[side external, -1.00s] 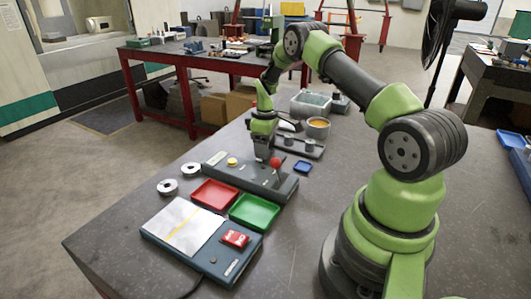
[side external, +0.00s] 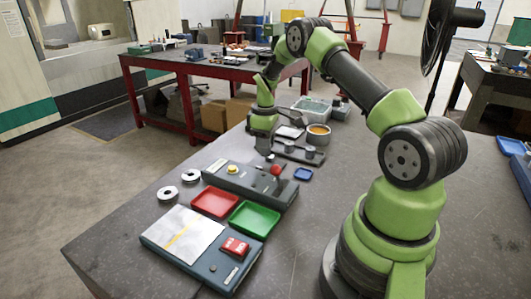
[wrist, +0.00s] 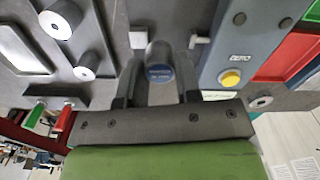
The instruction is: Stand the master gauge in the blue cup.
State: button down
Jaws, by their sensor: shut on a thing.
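In the side view my gripper (side external: 263,149) is above the bench, behind the grey console; the held gauge is too small there to make out clearly.
Red (side external: 215,202) and green trays (side external: 253,218) lie in front. The bench right of the blue dish is clear.

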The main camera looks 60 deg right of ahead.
jog(key=r, duration=0.6)
jog(key=shift+s+d, duration=0.1)
jog(key=shift+s, duration=0.15)
jog(key=s+f, duration=0.1)
jog(key=s, duration=0.2)
jog(key=s+d+f, duration=0.1)
jog(key=s, duration=0.3)
jog(key=s+f, duration=0.1)
jog(key=s, duration=0.2)
jog(key=shift+s+d+f, duration=0.15)
jog(key=shift+s+f, duration=0.15)
jog(key=shift+f, duration=2.95)
jog(key=c, duration=0.7)
grip_release()
jog(key=shift+c, duration=0.2)
notch_tip(320, 180, up, 10)
